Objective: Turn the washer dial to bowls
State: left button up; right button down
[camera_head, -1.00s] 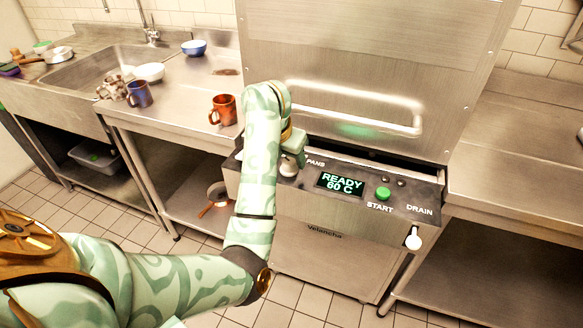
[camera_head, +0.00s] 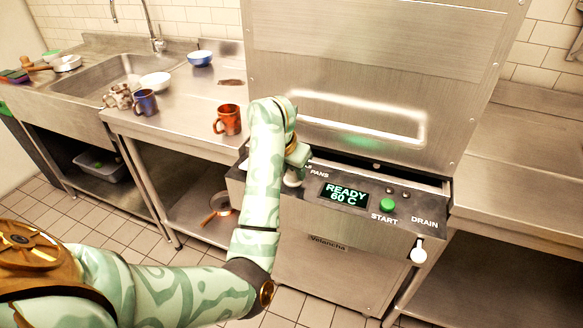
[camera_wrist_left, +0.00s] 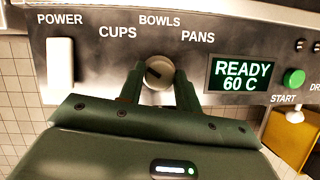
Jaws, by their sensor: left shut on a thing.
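The washer's control panel (camera_head: 405,213) is below the raised hood. In the left wrist view, the round pale dial (camera_wrist_left: 159,74) sits under the labels CUPS, BOWLS and PANS. A short dark mark on its face slants toward the upper left, on the CUPS side. My left gripper (camera_wrist_left: 159,84) has one finger on each side of the dial and is shut on it. In the head view, the left gripper (camera_head: 296,160) is at the panel's left end, and my arm hides the panel's left labels. My right gripper is not in view.
A display (camera_head: 345,194) reads READY 60 C, with a green START button (camera_head: 388,205) to its right. A white DRAIN lever (camera_head: 419,251) hangs at the panel's right. A white power switch (camera_wrist_left: 61,64) is left of the dial. An orange mug (camera_head: 228,120) stands on the left counter.

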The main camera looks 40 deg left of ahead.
pick_arm(q)
jog(key=m+h+p, duration=0.1)
jog(key=m+p, duration=0.3)
jog(key=m+h+p, duration=0.1)
jog(key=m+p, duration=0.1)
jog(key=shift+a+r+g+h, duration=0.15)
jog(key=shift+r+g+h, duration=0.1)
jog(key=shift+g+h, duration=0.05)
jog(key=m+p, duration=0.2)
jog(key=shift+f+m+h, duration=0.1)
jog(key=shift+m+h, duration=0.3)
jog(key=shift+w+a+f+m+g+h+p, duration=0.15)
jog(key=shift+m+g+p, duration=0.25)
jog(key=shift+m, duration=0.25)
jog(key=shift+s+d+m+g+h+p, duration=0.15)
jog(key=shift+m+g+p, duration=0.15)
jog(key=shift+m+p, duration=0.25)
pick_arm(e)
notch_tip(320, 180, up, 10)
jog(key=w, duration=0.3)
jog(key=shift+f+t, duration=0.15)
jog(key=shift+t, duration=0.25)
pick_arm(q)
jog(key=shift+w+a, duration=0.1)
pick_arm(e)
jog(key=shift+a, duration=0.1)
pick_arm(q)
jog(key=o, duration=1)
jog(key=shift+c, duration=0.2)
